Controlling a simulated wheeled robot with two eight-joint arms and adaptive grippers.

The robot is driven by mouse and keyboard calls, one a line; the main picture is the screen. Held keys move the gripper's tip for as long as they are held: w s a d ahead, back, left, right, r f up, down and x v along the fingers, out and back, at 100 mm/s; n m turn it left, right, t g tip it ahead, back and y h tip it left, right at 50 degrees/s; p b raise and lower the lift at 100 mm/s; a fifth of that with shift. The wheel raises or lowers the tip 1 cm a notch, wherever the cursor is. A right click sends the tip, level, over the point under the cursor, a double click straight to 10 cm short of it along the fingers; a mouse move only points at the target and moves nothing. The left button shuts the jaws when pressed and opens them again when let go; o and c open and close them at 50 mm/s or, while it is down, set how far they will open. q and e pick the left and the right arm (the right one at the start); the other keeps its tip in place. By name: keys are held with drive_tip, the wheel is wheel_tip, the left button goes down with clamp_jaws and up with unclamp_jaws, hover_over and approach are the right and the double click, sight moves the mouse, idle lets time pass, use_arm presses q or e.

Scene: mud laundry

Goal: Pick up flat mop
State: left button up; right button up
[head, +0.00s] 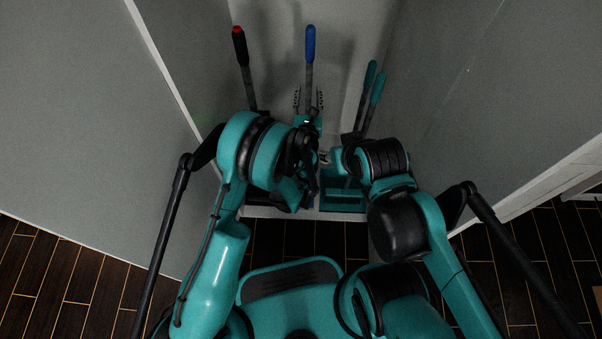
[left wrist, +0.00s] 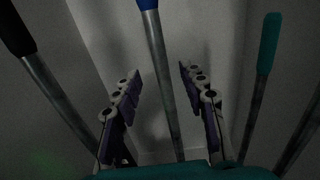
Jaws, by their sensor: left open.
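Several long-handled tools stand upright in the pale alcove. A blue-handled one (head: 310,44) stands in the middle, and its metal pole also shows in the left wrist view (left wrist: 161,80). Its lower end is hidden, so I cannot tell from its head whether it is the flat mop. My left gripper (head: 308,98) is open, with its fingers on either side of the blue-handled pole; in the left wrist view the fingers (left wrist: 160,74) stand apart from it. My right arm is folded at the right, and its gripper is mostly hidden and unclear.
A tool with a red and black handle (head: 241,50) leans at the left. Two teal-handled tools (head: 369,82) stand close together at the right. Grey walls (head: 185,60) rise on both sides. Dark tiled floor (head: 290,237) lies in front of the alcove.

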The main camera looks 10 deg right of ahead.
sight(309, 80)
use_arm(q)
drive_tip(key=shift+w+d+f, duration=0.15)
drive_tip(key=shift+w+d, duration=0.05)
drive_tip(key=shift+w, duration=0.05)
drive_tip(key=b+x, duration=0.2)
drive_tip(key=x, duration=0.4)
drive_tip(key=shift+w+a, duration=0.1)
drive_tip(key=shift+w, duration=0.2)
drive_tip(key=shift+w+r, duration=0.2)
drive_tip(key=shift+w, duration=0.1)
clamp_jaws()
